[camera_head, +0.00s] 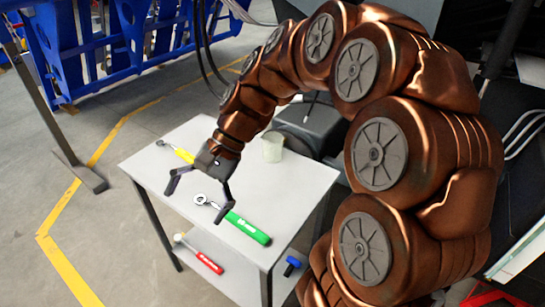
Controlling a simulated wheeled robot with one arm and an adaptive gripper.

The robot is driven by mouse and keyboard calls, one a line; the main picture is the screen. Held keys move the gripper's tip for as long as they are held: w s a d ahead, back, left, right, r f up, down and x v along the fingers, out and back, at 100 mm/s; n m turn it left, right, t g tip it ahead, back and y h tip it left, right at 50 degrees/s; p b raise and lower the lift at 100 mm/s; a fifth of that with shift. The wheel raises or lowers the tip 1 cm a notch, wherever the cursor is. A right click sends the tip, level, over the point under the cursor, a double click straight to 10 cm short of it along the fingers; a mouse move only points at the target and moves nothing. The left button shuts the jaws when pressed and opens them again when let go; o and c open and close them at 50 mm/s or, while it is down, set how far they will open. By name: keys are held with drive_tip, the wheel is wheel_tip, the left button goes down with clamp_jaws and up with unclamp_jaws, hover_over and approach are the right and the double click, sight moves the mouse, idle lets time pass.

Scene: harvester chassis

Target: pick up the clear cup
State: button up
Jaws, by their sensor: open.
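The clear cup (272,147) stands upright on the white table (310,178), near its back edge. It looks pale and see-through. My gripper (194,201) is open and empty, with its two dark fingers spread and pointing down over the table. It is to the left of the cup and nearer the table's front, apart from it. My copper arm reaches in from the right and passes just left of the cup.
A green-handled ratchet (245,228) lies below my gripper, and a yellow-handled tool (183,154) lies behind it. A red-handled tool (208,262) and a blue-handled item (291,265) are on the lower shelf. A dark box (315,122) stands behind the cup.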

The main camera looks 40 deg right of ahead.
drive_tip(key=w+d+f+m+t+y+b, duration=0.1)
drive_tip(key=w+d+m+t+y+b, duration=0.35)
drive_tip(key=w, duration=0.45)
drive_tip(key=m+t+b, duration=0.5)
drive_tip(key=m+t, duration=0.1)
drive_tip(key=m, duration=0.4)
hover_over(273, 146)
drive_tip(key=s+a, duration=0.2)
drive_tip(key=a, duration=0.3)
wheel_tip(273, 146, down, 4)
drive_tip(key=f, duration=0.1)
drive_tip(key=d+f+m+t+b, duration=0.2)
drive_tip(key=d+f+m+t, duration=0.15)
drive_tip(key=d, duration=0.85)
drive_tip(key=shift+h, duration=0.45)
drive_tip(key=f, duration=0.2)
drive_tip(key=f+b, duration=0.1)
drive_tip(key=f, duration=0.3)
drive_tip(key=shift+s+f, duration=0.35)
drive_tip(key=shift+f, duration=0.05)
drive_tip(key=shift+w+a+f, duration=0.2)
drive_tip(key=shift+f, duration=0.05)
drive_tip(key=shift+b+x, duration=0.5)
drive_tip(key=shift+x, duration=3.05)
drive_tip(key=shift+r, duration=0.2)
drive_tip(key=shift+d, duration=0.1)
